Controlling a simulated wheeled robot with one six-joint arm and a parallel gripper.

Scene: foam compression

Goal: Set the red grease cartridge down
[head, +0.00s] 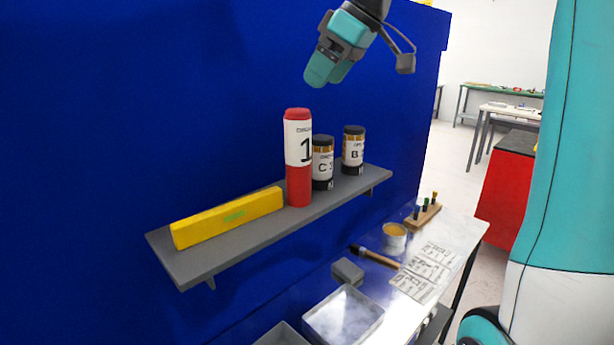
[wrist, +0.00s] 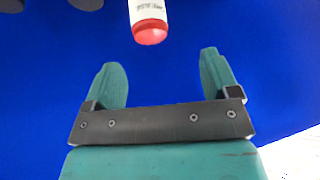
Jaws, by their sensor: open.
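The red grease cartridge (head: 298,185) stands upright on a grey wall shelf (head: 200,263), with a white label band marked with a 1 and a red cap. My gripper (head: 322,82) is above the cartridge in the head view, apart from it, with its fingers pointing down. In the wrist view the cartridge's red end (wrist: 150,32) shows at the top, beyond the tips of my open gripper (wrist: 162,70). Nothing is between the fingers.
Two jars with dark lids, one labelled C (head: 322,165) and one labelled B (head: 353,150), stand to the right of the cartridge. A yellow bar (head: 228,217) lies on the shelf to its left. Below is a bench with a grey bin (head: 376,312), brush (head: 376,257) and tin (head: 394,239).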

